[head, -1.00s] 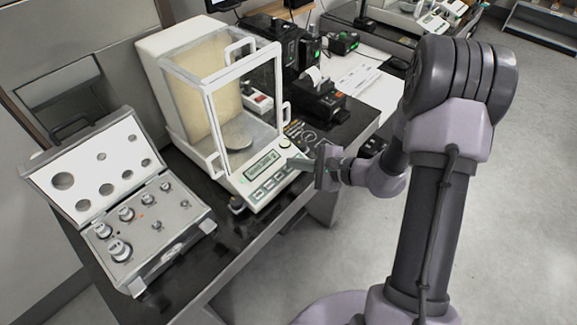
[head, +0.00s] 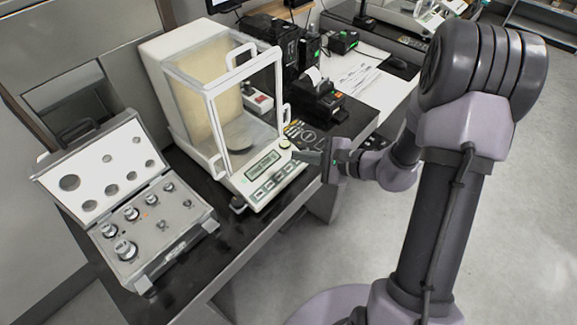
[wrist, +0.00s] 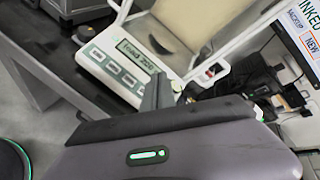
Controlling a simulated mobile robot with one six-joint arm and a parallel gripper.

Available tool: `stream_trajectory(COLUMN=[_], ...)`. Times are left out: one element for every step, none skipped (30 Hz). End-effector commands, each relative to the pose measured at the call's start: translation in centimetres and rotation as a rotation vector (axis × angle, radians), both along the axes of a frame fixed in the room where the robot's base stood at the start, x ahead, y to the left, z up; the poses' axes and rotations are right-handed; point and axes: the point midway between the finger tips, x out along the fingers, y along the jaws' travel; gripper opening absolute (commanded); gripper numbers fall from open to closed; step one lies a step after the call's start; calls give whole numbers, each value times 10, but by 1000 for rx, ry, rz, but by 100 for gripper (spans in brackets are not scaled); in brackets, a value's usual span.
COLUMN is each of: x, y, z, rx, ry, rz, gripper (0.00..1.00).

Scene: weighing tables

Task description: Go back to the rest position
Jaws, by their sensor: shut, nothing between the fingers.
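My gripper (head: 312,158) is shut and empty. In the head view it is just right of the front panel of the balance (head: 268,178), close to its right front corner; I cannot tell whether it touches. In the wrist view the closed fingers (wrist: 158,92) point toward the balance's display and buttons (wrist: 118,60). The balance has a clear draft shield with white-framed handles and a round dark pan inside. My arm rises from the lower right and bends at a large dark elbow.
An open weight case (head: 180,238) with several metal weights stands left of the balance on the black table. A small printer (head: 318,98) and dark boxes stand behind the balance. Papers (head: 355,75) lie at the back right. Grey floor (head: 520,190) is free at right.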

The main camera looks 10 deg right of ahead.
Motion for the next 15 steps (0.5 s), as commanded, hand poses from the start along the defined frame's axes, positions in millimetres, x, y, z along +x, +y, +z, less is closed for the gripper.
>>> stream_trajectory(x=[0, 0, 0, 0, 0, 0, 0, 0, 0, 0, 0, 0, 0, -1, -3], y=[0, 0, 0, 0, 0, 0, 0, 0, 0, 0, 0, 0, 0, 2, 7], z=[0, 0, 0, 0, 0, 0, 0, 0, 0, 0, 0, 0, 0, 2, 8], rx=[0, 0, 0, 0, 0, 0, 0, 0, 0, 0, 0, 0, -1, -3, -11], ry=[0, 0, 0, 0, 0, 0, 0, 0, 0, 0, 0, 0, 0, -1, -5], rz=[0, 0, 0, 0, 0, 0, 0, 0, 0, 0, 0, 0, 1, 6, 28], gripper=[0, 0, 0, 0, 0, 0, 0, 0, 0, 0, 0, 0, 0, 0, 0])
